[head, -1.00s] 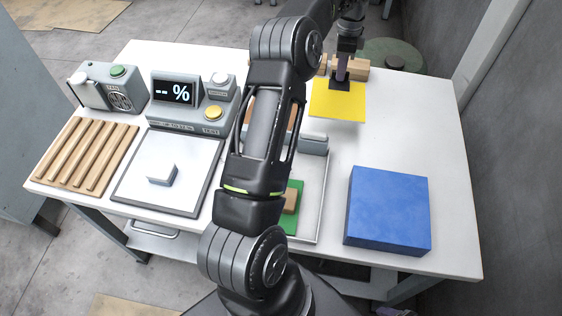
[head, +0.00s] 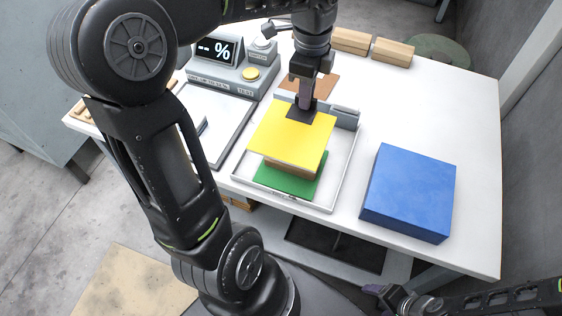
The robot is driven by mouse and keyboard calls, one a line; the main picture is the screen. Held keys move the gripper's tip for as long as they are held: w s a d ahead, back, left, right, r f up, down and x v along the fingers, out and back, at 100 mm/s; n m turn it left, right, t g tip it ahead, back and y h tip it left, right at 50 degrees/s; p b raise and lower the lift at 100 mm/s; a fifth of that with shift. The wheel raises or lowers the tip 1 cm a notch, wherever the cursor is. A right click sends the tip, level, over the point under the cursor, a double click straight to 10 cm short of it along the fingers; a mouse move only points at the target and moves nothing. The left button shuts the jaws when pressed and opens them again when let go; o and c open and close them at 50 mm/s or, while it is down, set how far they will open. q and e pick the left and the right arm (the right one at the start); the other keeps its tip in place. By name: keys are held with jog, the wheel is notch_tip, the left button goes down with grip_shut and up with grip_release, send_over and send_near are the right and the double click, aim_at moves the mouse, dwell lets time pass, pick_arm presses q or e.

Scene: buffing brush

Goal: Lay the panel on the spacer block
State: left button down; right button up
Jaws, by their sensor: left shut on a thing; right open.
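The thin yellow square panel (head: 285,137) is held flat by my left gripper (head: 302,108), which comes down from above and is shut at its far edge. The panel lies over the wooden spacer block (head: 292,171), hiding most of it; only its near side shows. I cannot tell whether panel and block touch. The block is on a green sheet (head: 285,182) in a white tray (head: 328,192). My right gripper (head: 373,289) is open and empty at the bottom right, off the table's front edge.
A large blue block (head: 409,191) stands right of the tray. A grey device with a display (head: 232,68) and a framed pad (head: 212,105) are to the left. Two wooden blocks (head: 352,41) (head: 393,51) lie at the back. The table's right side is clear.

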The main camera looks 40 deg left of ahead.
aim_at(305, 115)
pick_arm(q)
jog(key=shift+f, duration=0.1)
jog(key=shift+f, duration=3.05)
jog(key=shift+f, duration=1.85)
jog(key=shift+f, duration=0.15)
jog(key=c, duration=1.5)
grip_release()
